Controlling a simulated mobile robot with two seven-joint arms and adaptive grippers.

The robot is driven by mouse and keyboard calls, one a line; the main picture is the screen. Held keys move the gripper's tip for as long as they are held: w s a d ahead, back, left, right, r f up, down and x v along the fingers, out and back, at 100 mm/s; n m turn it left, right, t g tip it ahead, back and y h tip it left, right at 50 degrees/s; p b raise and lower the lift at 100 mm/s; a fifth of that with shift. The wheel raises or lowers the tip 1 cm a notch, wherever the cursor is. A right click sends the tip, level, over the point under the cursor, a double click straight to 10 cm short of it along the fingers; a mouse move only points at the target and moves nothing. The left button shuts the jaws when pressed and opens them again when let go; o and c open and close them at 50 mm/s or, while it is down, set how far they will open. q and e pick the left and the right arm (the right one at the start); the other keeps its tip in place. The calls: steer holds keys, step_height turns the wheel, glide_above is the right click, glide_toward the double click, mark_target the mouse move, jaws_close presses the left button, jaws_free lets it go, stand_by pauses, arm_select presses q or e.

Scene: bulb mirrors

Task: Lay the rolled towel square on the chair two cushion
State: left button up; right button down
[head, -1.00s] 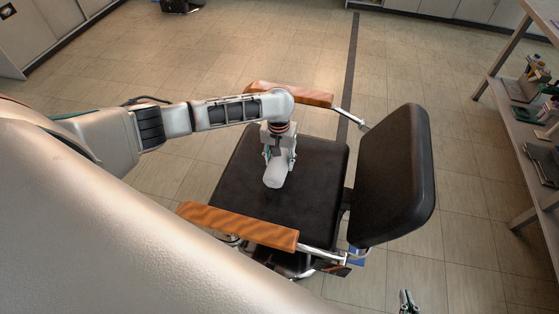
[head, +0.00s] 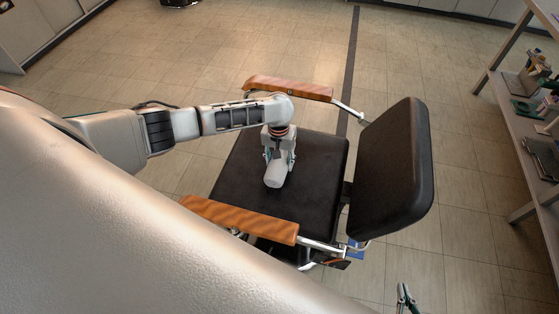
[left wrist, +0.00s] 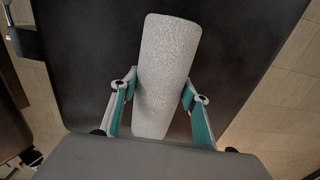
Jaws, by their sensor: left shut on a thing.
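The rolled towel (head: 275,174) is a white-grey roll over the middle of the chair's black seat cushion (head: 310,205). In the left wrist view the towel (left wrist: 166,75) lies lengthwise between the fingers, slightly tilted, with the dark cushion (left wrist: 90,60) behind it. My left gripper (head: 279,158) is shut on the towel, one teal-padded finger on each side; it also shows in the left wrist view (left wrist: 160,98). I cannot tell whether the towel touches the cushion. Only the tip of my right gripper (head: 406,297) shows, low at the right, empty, beyond the chair.
The chair has a black backrest (head: 392,170) at its right and wooden armrests at the far side (head: 290,88) and near side (head: 240,219). A shelf unit (head: 520,135) with several items stands at the right. The tiled floor around is mostly clear.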

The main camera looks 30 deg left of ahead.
arm_select(q)
steer(key=shift+f, duration=0.6)
steer(key=o, duration=1.2)
steer(key=shift+o, duration=0.2)
step_height(320, 180, up, 12)
steer(key=shift+r, duration=0.1)
